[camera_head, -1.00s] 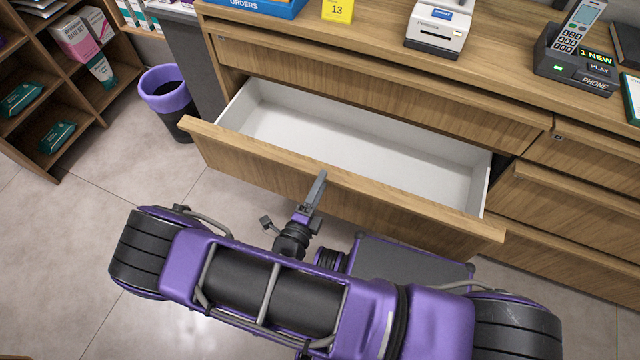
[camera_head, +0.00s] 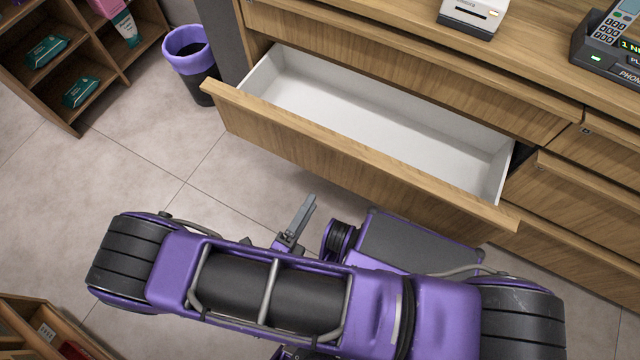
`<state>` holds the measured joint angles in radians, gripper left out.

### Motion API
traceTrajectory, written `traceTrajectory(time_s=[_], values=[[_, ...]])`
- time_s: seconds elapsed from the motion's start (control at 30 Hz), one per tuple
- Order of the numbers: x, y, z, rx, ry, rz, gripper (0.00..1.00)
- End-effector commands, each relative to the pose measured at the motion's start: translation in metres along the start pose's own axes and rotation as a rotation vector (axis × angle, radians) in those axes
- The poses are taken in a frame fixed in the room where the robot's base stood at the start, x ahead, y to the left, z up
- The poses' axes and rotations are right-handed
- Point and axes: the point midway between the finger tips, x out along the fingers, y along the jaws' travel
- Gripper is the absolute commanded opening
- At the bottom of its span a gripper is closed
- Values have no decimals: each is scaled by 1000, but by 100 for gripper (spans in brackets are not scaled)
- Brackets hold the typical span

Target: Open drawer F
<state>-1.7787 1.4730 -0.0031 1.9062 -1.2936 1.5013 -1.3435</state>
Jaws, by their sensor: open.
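A wide wooden drawer (camera_head: 350,160) in the counter stands pulled out, and its white inside (camera_head: 380,125) is empty. No letter shows on it, so I cannot tell whether it is drawer F. My gripper (camera_head: 303,212) is in front of the drawer's front panel, apart from it, over the floor. It is open and holds nothing; its second finger is mostly hidden. My purple arm covers the lower part of the view.
Closed drawers (camera_head: 575,200) are at the right of the open one. A purple-rimmed bin (camera_head: 188,62) stands left of the counter, with a wooden shelf (camera_head: 75,60) beyond it. A card reader (camera_head: 608,45) and a white printer (camera_head: 474,15) sit on the counter. The floor (camera_head: 130,165) at left is clear.

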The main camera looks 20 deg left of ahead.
Motion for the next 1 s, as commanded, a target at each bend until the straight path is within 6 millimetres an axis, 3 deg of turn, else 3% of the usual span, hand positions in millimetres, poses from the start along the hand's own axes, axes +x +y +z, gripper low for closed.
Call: traceTrajectory(time_s=[0.1,0.3,0.87,1.0], values=[[-16,0,1,2,-1,0,52],[-26,0,1,0,0,0,52],[-25,-1,1,5,4,0,52],[-14,-16,6,115,112,-3,52]])
